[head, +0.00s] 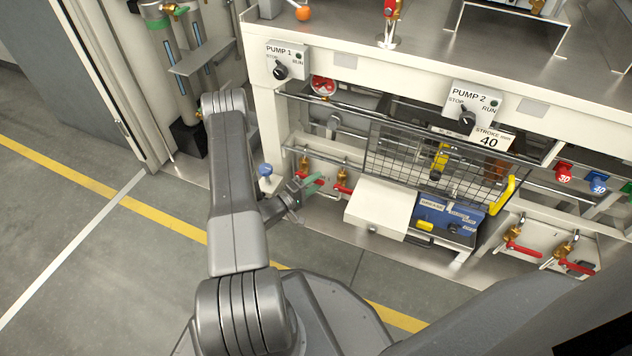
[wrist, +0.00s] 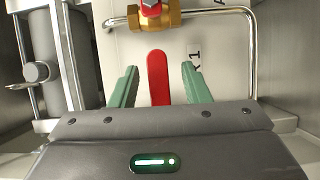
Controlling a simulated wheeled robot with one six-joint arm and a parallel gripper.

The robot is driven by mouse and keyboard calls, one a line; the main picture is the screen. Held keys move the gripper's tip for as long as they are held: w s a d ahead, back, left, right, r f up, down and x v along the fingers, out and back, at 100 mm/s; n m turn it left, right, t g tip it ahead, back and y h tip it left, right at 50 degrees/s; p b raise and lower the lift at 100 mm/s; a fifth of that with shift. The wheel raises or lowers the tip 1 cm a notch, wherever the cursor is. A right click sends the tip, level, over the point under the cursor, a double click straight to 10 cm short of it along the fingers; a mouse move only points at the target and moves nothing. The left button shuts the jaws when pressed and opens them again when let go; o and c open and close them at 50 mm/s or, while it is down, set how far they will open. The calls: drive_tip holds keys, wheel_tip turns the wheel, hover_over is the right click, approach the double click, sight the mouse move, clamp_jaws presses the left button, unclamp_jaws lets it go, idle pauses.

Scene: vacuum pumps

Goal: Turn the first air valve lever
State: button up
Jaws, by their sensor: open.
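My gripper (wrist: 158,82) is open in the wrist view. Its two green fingers stand on either side of the red lever (wrist: 158,80) of a brass valve (wrist: 152,17). A gap shows between each finger and the lever, so neither seems to touch it. The lever points from the valve toward my gripper. In the head view my gripper (head: 312,184) is low at the left end of the pump frame, next to two brass valves with red levers (head: 342,188). My gripper partly hides the left valve's lever there.
A metal guard bar (wrist: 254,50) loops around the valve plate in the wrist view. A grey cylindrical fitting (wrist: 37,72) stands at the left. In the head view, a mesh guard (head: 400,155) and white box (head: 382,208) stand to the right. Open floor lies at the left.

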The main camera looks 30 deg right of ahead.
drive_tip(key=shift+s+a, duration=0.1)
drive_tip(key=shift+a, duration=0.35)
drive_tip(key=v, duration=0.6)
idle(0.4)
drive_tip(key=shift+x, duration=3.15)
drive_tip(key=shift+a, duration=0.1)
drive_tip(key=shift+d, duration=1)
drive_tip(key=shift+w+f+m+y, duration=0.25)
drive_tip(key=shift+f+m+y, duration=0.25)
drive_tip(key=shift+m, duration=0.3)
